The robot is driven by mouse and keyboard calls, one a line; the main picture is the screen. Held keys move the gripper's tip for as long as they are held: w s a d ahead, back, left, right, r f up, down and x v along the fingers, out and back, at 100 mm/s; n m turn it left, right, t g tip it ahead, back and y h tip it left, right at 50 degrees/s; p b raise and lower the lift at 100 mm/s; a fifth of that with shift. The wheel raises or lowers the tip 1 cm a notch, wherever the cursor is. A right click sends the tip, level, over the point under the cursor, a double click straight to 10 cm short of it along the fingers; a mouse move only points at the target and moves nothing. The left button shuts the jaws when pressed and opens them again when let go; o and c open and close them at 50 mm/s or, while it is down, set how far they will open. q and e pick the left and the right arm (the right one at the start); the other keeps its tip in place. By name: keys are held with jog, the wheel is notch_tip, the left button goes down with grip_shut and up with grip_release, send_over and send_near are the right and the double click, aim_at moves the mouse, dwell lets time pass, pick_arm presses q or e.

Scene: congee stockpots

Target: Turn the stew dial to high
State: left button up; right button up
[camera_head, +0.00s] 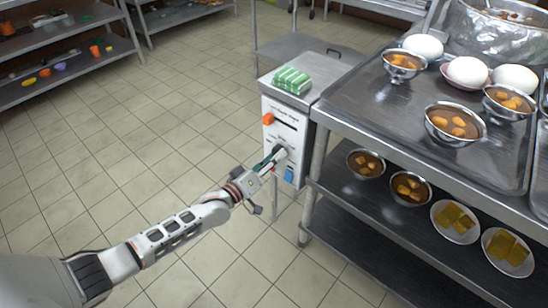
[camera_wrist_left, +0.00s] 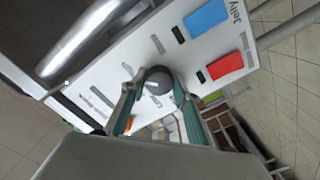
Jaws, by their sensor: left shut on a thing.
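The stew dial (camera_wrist_left: 158,80) is a round grey-and-black knob on a white control panel (camera_wrist_left: 130,60), seen in the left wrist view. My left gripper (camera_wrist_left: 155,93) has its two green-grey fingers on either side of the dial and is shut on it. In the head view, my left gripper (camera_head: 275,159) reaches the front of the white panel (camera_head: 285,124) from the left, and its fingers largely hide the dial. The dial's exact pointer setting cannot be read. My right gripper is not in view.
The panel also bears an orange part (camera_head: 268,119) and a blue part (camera_head: 289,174). A green-striped bundle (camera_head: 292,80) lies on top of the unit. A metal counter (camera_head: 375,100) with bowls stands to the right. The tiled floor (camera_head: 120,150) at left is clear.

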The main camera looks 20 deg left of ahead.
pick_arm(q)
jog(key=o, duration=1.1)
jog(key=shift+c, duration=0.2)
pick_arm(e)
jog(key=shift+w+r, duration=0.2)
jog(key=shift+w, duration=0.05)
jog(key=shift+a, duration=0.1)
pick_arm(q)
jog(key=v, duration=1.2)
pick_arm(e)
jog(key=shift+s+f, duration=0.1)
pick_arm(q)
jog(key=shift+r, duration=0.1)
